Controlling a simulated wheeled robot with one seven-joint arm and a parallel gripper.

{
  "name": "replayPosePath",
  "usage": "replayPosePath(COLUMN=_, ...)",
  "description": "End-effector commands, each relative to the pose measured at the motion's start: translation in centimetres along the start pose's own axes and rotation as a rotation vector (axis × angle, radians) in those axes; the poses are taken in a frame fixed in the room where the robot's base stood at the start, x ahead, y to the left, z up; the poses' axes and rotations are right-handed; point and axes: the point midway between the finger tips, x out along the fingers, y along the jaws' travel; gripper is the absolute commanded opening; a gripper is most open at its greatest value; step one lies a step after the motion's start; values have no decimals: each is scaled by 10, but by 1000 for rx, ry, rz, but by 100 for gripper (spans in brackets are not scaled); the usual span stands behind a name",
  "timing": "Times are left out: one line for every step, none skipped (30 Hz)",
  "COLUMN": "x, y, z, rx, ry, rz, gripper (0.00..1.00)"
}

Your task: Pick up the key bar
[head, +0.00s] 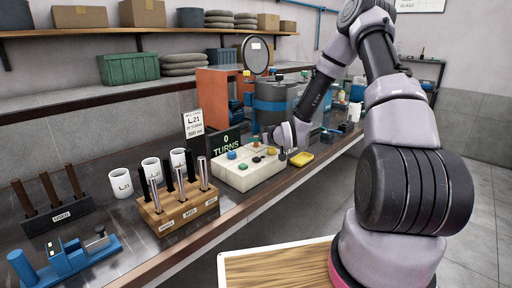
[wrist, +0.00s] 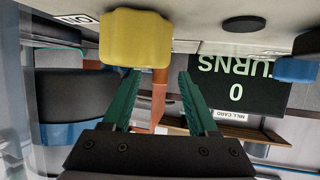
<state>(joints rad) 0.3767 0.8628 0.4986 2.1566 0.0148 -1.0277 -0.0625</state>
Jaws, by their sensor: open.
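I cannot tell for sure which thing is the key bar; upright metal and dark bars (head: 205,174) stand in the labelled wooden rack (head: 178,216). My gripper (wrist: 155,82) is open, its two green fingers apart. In the head view its fingers are hidden by the arm's end, over the right side of the cream control box (head: 252,174). In the wrist view a yellow knob (wrist: 136,38) lies beyond the fingertips, with no clear contact. The box's blue knob (wrist: 296,70) and black knob (wrist: 243,24) are off to the right there.
A "0 TURNS" display (head: 227,143) stands behind the box. White mugs (head: 120,183), a dark rack of brown rods (head: 57,215) and a blue fixture (head: 68,260) are on the left. A yellow pad (head: 301,159) lies right of the box, near the bench's front edge.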

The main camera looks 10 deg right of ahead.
Motion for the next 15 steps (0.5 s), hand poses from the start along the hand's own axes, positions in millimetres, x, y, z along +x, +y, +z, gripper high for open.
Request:
replayPosePath(x=0, y=0, z=0, rx=0, ry=0, rz=0, gripper=59)
replayPosePath(x=0, y=0, z=0, rx=0, ry=0, rz=0, gripper=59)
replayPosePath(x=0, y=0, z=0, rx=0, ry=0, rz=0, gripper=59)
replayPosePath(x=0, y=0, z=0, rx=0, ry=0, rz=0, gripper=59)
replayPosePath(x=0, y=0, z=0, rx=0, ry=0, rz=0, gripper=59)
replayPosePath(x=0, y=0, z=0, rx=0, ry=0, rz=0, gripper=48)
replayPosePath(x=0, y=0, z=0, rx=0, ry=0, rz=0, gripper=36)
replayPosePath(x=0, y=0, z=0, rx=0, ry=0, rz=0, gripper=25)
replayPosePath(x=0, y=0, z=0, rx=0, ry=0, rz=0, gripper=10)
replayPosePath(x=0, y=0, z=0, rx=0, ry=0, rz=0, gripper=0)
replayPosePath(x=0, y=0, z=0, rx=0, ry=0, rz=0, gripper=0)
replayPosePath(x=0, y=0, z=0, rx=0, ry=0, rz=0, gripper=0)
replayPosePath(x=0, y=0, z=0, rx=0, ry=0, rz=0, gripper=0)
replayPosePath(x=0, y=0, z=0, rx=-1, ry=0, rz=0, gripper=0)
replayPosePath(x=0, y=0, z=0, rx=0, ry=0, rz=0, gripper=0)
